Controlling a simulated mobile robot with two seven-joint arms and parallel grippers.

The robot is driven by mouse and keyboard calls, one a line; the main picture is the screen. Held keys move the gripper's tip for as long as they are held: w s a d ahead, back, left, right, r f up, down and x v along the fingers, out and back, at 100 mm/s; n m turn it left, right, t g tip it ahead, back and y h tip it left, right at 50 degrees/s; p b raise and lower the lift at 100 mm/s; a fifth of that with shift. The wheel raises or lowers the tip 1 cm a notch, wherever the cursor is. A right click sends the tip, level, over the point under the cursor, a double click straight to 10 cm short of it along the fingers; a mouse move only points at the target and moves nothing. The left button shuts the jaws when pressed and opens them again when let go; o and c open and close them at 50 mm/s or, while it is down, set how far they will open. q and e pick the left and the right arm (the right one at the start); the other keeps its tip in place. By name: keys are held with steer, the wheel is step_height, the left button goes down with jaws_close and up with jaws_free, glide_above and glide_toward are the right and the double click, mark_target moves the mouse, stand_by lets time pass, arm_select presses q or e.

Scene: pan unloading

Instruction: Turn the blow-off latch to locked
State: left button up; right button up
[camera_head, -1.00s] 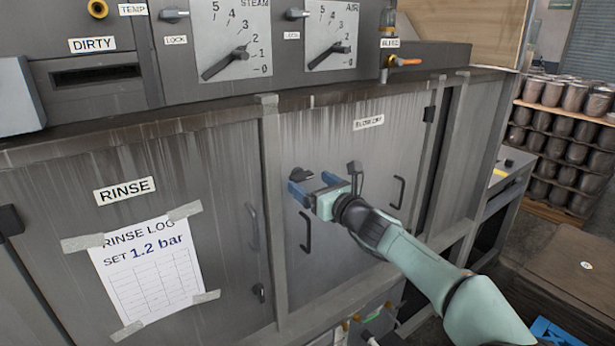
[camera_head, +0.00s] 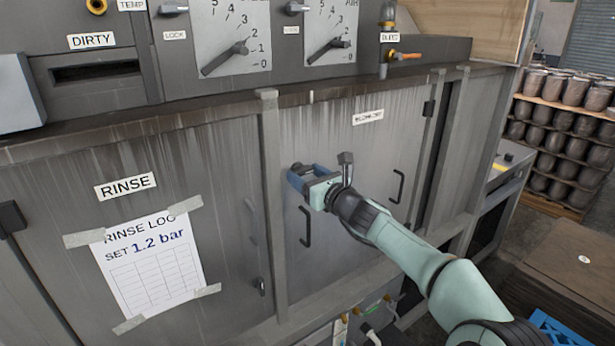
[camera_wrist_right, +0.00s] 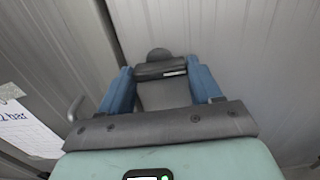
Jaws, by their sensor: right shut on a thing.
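The blow-off door (camera_head: 340,245) is a grey metal panel under a label reading BLOW-OFF (camera_head: 367,117), right of the rinse door. My right gripper (camera_head: 296,178) is at the upper left of this door. Its blue fingers are shut on the dark latch (camera_wrist_right: 160,68), which sits between them in the right wrist view. In the head view the fingers hide most of the latch, so I cannot read its angle there. In the wrist view its light mark lies nearly level. My left gripper is not in view.
Two dark bar handles (camera_head: 305,228) and (camera_head: 397,186) stand out from the blow-off door. The rinse door (camera_head: 60,200) carries a taped log sheet (camera_head: 155,265). Gauges and small levers line the panel above. Shelves of brown pots (camera_head: 560,125) stand at the far right.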

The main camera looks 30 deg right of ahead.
steer(key=n+b, duration=0.2)
steer(key=n, duration=0.1)
steer(key=shift+f+n, duration=0.1)
steer(key=shift+n, duration=0.3)
steer(key=n+b, duration=0.1)
steer(key=n, duration=0.3)
steer(key=shift+b, duration=0.3)
steer(key=n+b, duration=0.2)
steer(key=n, duration=0.3)
steer(key=shift+n, duration=0.4)
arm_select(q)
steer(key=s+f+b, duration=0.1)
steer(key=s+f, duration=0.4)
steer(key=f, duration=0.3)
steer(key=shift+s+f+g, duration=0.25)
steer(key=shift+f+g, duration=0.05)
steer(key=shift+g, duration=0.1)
arm_select(e)
steer(key=shift+n, duration=2)
steer(key=o, duration=1.1)
steer(key=shift+c, duration=0.2)
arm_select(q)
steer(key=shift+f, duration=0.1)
arm_select(e)
steer(key=shift+s, duration=0.1)
